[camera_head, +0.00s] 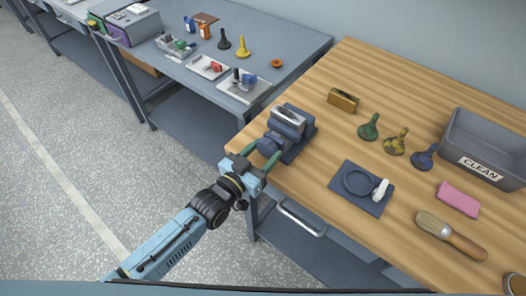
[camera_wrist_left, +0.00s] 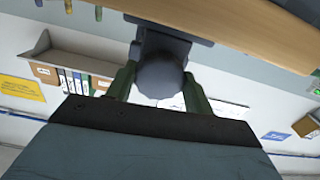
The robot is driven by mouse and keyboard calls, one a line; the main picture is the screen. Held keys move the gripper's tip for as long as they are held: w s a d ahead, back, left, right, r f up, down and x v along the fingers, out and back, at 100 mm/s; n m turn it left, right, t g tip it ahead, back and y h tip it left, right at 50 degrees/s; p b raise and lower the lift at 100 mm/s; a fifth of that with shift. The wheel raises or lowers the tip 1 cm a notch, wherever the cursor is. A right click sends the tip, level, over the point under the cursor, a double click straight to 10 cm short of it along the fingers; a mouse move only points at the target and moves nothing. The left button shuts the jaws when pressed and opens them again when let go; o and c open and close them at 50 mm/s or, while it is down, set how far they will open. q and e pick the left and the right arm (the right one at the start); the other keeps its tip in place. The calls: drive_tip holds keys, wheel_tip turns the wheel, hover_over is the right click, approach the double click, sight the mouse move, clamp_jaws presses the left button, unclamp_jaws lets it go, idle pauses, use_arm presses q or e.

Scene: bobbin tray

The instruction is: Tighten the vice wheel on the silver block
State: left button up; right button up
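The blue-grey vice (camera_head: 298,146) stands at the left edge of the wooden bench. The silver block (camera_head: 290,116) sits in its top between the jaws; any gap at the jaws is too small to tell. The vice wheel (camera_head: 267,147) faces the bench edge and my left arm. It also shows as a round dark knob in the left wrist view (camera_wrist_left: 160,77). My left gripper (camera_head: 260,155) has its green fingers on either side of the wheel, and both appear to touch its rim. My right gripper is not in view.
On the wooden bench (camera_head: 330,82) are a brass-coloured block (camera_head: 343,100), several dark-based knobbed tools, a blue mat (camera_head: 346,196), a pink sponge (camera_head: 458,198), a brush (camera_head: 450,235) and a grey CLEAN bin (camera_head: 455,135). A grey table (camera_head: 285,45) with trays stands behind left.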

use_arm(q)
drive_tip(key=c, duration=0.3)
drive_tip(key=m+p, duration=0.1)
drive_tip(key=m, duration=0.2)
drive_tip(key=shift+m, duration=2)
